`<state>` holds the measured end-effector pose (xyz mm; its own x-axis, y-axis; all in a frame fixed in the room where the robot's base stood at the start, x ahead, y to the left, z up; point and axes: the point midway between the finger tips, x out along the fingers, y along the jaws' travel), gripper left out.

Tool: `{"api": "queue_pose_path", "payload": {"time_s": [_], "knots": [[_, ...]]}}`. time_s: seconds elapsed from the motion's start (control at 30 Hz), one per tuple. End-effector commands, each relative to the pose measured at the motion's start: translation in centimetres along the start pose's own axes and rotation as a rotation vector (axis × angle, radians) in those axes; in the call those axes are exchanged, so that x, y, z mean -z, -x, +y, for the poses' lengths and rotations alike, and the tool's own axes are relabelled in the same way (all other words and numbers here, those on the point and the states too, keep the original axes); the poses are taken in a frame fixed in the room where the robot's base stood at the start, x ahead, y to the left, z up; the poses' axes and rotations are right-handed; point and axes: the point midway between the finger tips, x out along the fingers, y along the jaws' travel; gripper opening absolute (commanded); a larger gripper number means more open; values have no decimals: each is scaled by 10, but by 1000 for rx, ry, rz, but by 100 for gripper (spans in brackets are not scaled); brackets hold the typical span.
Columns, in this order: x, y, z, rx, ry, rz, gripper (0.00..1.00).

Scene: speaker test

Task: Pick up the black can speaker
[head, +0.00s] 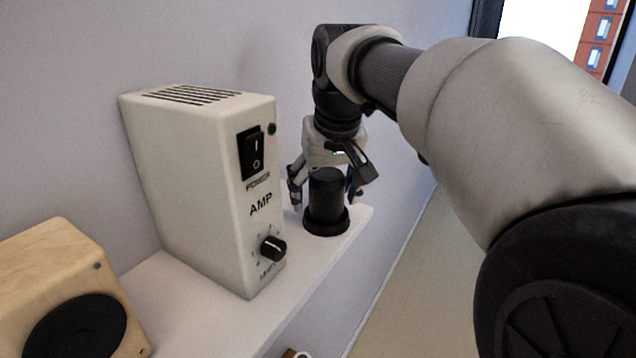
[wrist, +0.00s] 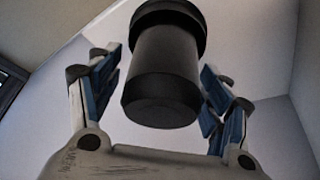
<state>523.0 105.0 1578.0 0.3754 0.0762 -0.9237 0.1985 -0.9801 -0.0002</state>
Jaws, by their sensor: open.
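The black can speaker (head: 327,199) stands upright on a white shelf, near its right end, to the right of the amp. It is a dark cylinder on a wider round base. My gripper (head: 326,194) is open and comes at the can from behind and above, with one finger on each side of it. In the wrist view the can (wrist: 163,72) sits between the two blue-padded fingers of my gripper (wrist: 162,100). A gap shows on both sides there, so the fingers look apart from it.
The cream amp (head: 205,180) with a power switch and knob stands just left of the can. A wooden speaker (head: 62,270) is at the lower left. The white shelf (head: 200,320) is narrow and runs along the wall. Its front edge drops to the floor.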

Motion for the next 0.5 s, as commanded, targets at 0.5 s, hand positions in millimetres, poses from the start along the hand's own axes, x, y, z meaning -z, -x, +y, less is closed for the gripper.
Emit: {"api": "queue_pose_path", "payload": {"time_s": [0.5], "knots": [[0, 0, 0, 0, 0, 0, 40]]}}
